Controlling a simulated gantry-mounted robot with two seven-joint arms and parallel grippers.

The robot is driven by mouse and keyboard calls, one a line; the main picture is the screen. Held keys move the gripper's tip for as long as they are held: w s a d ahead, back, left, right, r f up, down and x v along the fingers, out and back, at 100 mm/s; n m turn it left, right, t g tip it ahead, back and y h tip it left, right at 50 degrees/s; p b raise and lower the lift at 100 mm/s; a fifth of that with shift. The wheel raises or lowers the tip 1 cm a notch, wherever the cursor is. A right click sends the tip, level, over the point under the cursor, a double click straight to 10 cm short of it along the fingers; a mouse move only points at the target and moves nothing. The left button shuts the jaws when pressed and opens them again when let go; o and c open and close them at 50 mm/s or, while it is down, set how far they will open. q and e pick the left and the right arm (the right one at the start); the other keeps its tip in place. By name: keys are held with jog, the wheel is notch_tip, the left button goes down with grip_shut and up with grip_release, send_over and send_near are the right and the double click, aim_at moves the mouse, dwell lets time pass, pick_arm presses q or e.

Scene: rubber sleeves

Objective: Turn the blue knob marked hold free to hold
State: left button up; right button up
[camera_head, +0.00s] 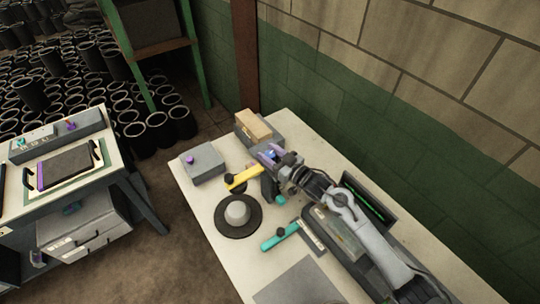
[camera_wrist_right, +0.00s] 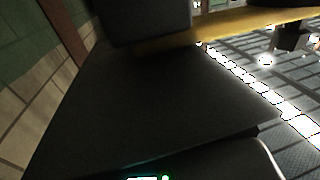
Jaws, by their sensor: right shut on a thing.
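My right gripper (camera_head: 268,156) is in the head view, at the back of the white bench, beside the yellow arm of a bench device. It is shut on a small blue-purple part that seems to be the blue knob (camera_head: 270,154). The fingers cover most of it, so its marking and turn angle cannot be read. In the right wrist view, a large dark surface fills the middle and the knob cannot be made out. My left gripper is in neither view.
The yellow arm (camera_head: 244,178) lies just left of the gripper. A grey box with a purple knob (camera_head: 190,159), a round dark base with a grey dome (camera_head: 237,212), a beige block (camera_head: 253,125) and a teal-handled tool (camera_head: 279,237) are close by. A brick wall (camera_head: 340,120) stands behind.

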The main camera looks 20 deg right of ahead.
jog(key=shift+n+g+y+b, duration=0.6)
jog(key=shift+n+g+y, duration=0.3)
jog(key=shift+y, duration=0.4)
jog(key=o, duration=0.9)
jog(key=shift+o, duration=0.2)
jog(key=v, duration=1)
jog(key=shift+s+d, duration=0.25)
